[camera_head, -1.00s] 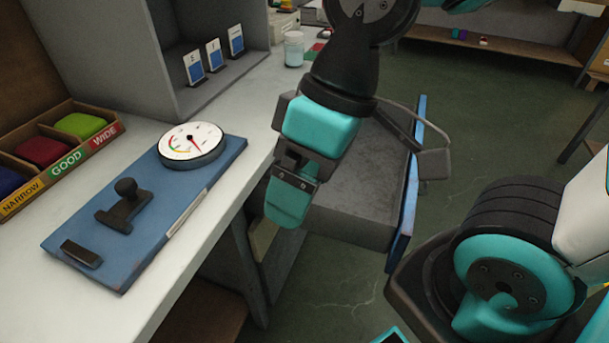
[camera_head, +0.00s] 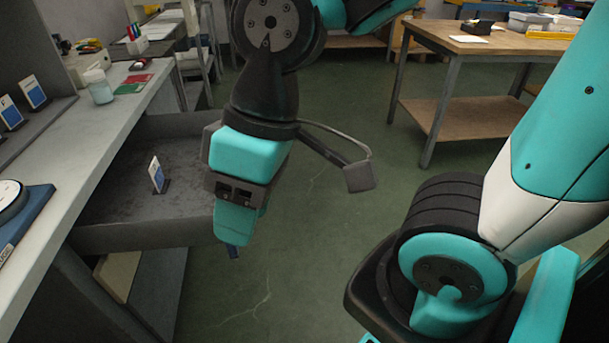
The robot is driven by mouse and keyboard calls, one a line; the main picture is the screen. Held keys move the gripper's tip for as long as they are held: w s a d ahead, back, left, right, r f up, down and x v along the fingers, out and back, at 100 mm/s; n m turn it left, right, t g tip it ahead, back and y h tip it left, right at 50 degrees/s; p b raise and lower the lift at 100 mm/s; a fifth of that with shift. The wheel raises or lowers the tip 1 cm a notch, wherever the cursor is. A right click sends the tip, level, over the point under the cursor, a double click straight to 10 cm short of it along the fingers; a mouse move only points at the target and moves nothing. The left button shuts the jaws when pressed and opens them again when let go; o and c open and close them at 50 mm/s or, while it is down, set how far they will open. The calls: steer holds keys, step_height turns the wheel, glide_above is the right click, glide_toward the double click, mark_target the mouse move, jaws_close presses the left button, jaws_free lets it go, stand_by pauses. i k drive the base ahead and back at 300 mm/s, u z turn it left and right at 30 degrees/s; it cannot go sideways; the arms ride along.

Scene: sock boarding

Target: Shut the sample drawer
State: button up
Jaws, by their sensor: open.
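The sample drawer (camera_head: 185,155) is a grey open tray that stands pulled out from under the bench at left. A small white and blue card (camera_head: 157,175) stands upright inside it. My gripper (camera_head: 236,228) points down at the drawer's outer end, in the middle-left of the view. It is open, with nothing seen held in it. I cannot tell whether the gripper touches the panel.
The white bench top (camera_head: 85,140) runs along the left with a jar (camera_head: 98,87), cards (camera_head: 33,90) and a blue board (camera_head: 28,225) on it. Green floor (camera_head: 330,145) lies clear to the right of the drawer. A wooden table (camera_head: 485,40) stands at the back right.

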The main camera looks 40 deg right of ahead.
mark_target(122, 214)
steer(key=z, duration=0.2)
steer(key=k, duration=0.55)
steer(key=z, duration=0.95)
steer(key=i, duration=1.25)
steer(key=u, duration=0.95)
steer(key=i, duration=0.4)
steer(key=u, duration=0.75)
